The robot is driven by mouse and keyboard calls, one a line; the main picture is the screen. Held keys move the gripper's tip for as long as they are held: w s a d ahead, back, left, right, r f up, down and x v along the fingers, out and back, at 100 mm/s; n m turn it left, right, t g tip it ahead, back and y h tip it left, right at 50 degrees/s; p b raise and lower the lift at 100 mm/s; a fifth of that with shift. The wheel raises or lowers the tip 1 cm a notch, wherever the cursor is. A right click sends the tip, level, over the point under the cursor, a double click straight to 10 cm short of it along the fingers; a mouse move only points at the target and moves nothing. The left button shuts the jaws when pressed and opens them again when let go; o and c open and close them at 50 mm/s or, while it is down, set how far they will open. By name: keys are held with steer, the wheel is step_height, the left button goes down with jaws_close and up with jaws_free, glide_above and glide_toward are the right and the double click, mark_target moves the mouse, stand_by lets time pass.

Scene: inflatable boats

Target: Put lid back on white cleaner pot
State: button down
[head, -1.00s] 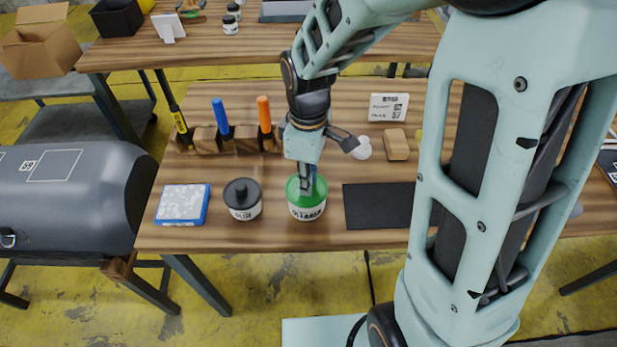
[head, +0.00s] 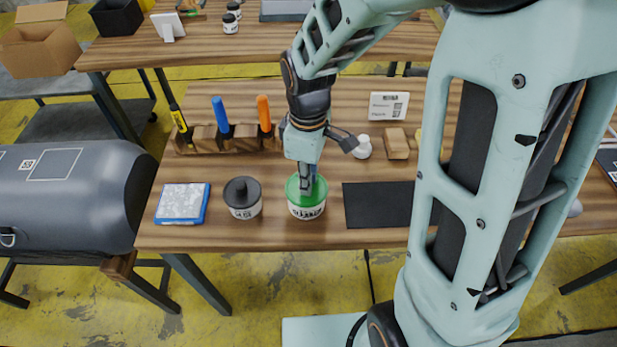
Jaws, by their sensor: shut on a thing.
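The white cleaner pot (head: 307,211) stands upright on the wooden bench near its front edge. A green lid (head: 293,188) sits over the pot's top and looks level. My gripper (head: 307,190) points down from above and is shut on the middle of the lid, apparently on its knob. The fingers hide the knob, and I cannot tell whether the lid is fully seated on the rim.
A black mat (head: 379,205) lies to the right. A wooden tool rack (head: 227,139) and a sanding block (head: 397,144) are behind.

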stand_by(0.3)
steer(key=c, duration=1.7)
jaws_free()
steer(key=shift+o, duration=0.5)
steer(key=o, duration=0.4)
steer(key=shift+c, duration=0.2)
steer(key=shift+r+p, duration=2.95)
steer(key=shift+r, duration=0.5)
jaws_close()
